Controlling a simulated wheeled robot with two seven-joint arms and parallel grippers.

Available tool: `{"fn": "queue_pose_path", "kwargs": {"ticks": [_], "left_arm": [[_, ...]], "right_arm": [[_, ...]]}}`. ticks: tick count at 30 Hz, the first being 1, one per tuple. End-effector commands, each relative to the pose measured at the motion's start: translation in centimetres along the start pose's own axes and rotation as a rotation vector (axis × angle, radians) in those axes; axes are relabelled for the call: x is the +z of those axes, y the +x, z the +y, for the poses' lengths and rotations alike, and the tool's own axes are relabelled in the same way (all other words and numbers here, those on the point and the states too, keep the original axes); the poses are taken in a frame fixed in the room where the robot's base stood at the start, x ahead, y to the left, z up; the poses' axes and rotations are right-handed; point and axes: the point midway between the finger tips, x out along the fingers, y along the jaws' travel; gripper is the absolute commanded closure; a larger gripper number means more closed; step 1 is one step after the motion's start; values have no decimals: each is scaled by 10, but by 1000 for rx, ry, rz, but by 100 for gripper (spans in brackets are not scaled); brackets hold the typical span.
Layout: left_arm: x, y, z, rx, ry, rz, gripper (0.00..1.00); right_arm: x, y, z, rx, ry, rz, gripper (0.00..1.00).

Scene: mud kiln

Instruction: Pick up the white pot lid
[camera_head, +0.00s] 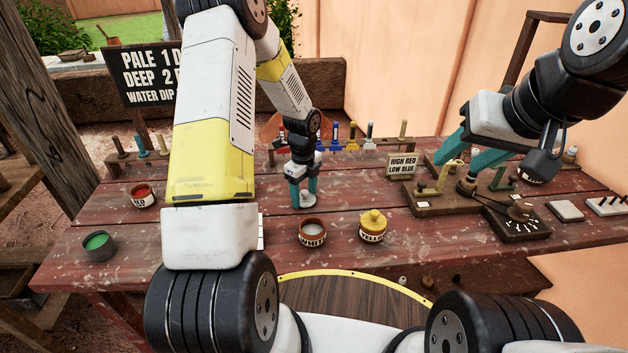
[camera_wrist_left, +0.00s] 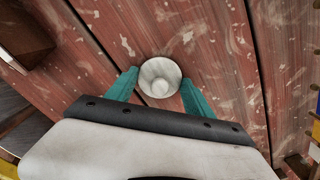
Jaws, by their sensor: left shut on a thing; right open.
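The white pot lid (camera_head: 306,202) is a small round piece with a knob. In the left wrist view the lid (camera_wrist_left: 159,77) sits between the teal fingertips of my left gripper (camera_wrist_left: 160,90). My left gripper (camera_head: 304,194) points down in the head view and is shut on the lid, just behind an open pot with white contents (camera_head: 312,235). I cannot tell whether the lid touches the table or is slightly above it. My right gripper (camera_head: 463,158) is open at the right, over the wooden stand with levers.
A yellow-lidded pot (camera_head: 373,227) stands right of the open pot. A red pot (camera_head: 142,196) and a green pot (camera_head: 97,246) are at the left. A lever stand (camera_head: 425,207), a dial box (camera_head: 518,226) and a "HIGH RED LOW BLUE" sign (camera_head: 402,166) stand at the right.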

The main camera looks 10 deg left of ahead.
Motion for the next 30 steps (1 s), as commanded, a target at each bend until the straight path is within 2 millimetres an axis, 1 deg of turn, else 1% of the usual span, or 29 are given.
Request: {"fn": "queue_pose_path", "kwargs": {"ticks": [4,7,15,18,21,25,30], "left_arm": [[0,-3,0,-2,0,-1,84],[1,-15,0,-3,-2,-1,84],[1,-69,-1,-5,-1,-2,84],[1,-85,-1,-3,-2,-1,84],[1,-95,0,-2,-1,-1,84],[0,-100,0,0,0,0,84],[0,-100,0,0,0,0,84]], "right_arm": [[0,0,0,0,0,0,54],[0,0,0,0,0,0,54],[0,0,0,0,0,0,54],[0,0,0,0,0,0,54],[0,0,0,0,0,0,54],[0,0,0,0,0,0,54],[0,0,0,0,0,0,54]]}}
